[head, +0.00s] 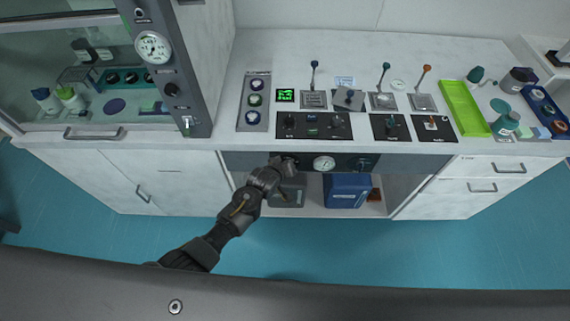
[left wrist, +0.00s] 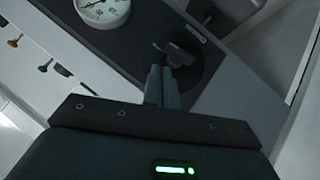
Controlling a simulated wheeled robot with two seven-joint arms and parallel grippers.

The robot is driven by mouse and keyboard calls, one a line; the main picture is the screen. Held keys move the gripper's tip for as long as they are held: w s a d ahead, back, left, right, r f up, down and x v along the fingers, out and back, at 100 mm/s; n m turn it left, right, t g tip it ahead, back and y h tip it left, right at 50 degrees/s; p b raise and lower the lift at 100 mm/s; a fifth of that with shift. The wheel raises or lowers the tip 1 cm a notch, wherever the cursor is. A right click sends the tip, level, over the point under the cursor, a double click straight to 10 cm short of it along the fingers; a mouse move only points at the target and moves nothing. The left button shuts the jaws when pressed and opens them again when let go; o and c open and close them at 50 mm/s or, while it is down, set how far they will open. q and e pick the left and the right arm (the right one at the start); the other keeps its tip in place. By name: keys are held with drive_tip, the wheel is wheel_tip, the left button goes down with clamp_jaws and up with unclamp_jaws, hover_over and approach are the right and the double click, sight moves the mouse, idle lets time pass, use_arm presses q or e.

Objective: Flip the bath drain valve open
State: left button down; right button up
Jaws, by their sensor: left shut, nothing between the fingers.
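My left gripper (head: 286,166) is at the left part of the dark front panel (head: 243,160) under the bench top. In the left wrist view its two fingers (left wrist: 161,74) are shut together with nothing between them. Just beyond the fingertips is a valve (left wrist: 180,54) with a small grey lever on a dark round plate. In the head view the gripper hides most of this valve. My right gripper is not in view.
A round gauge (head: 323,163) and another dark control (head: 365,163) sit right of the gripper on the same panel. Below are a blue container (head: 347,190) and a grey one (head: 288,193) in an open bay. Levers and switch boxes stand on the bench top above.

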use_arm(q)
drive_tip(key=s+a+r+p, duration=0.1)
drive_tip(key=s+r+p, duration=0.1)
drive_tip(key=s+r, duration=0.5)
wheel_tip(320, 180, up, 4)
drive_tip(key=shift+a+f, duration=0.1)
drive_tip(key=shift+a, duration=0.1)
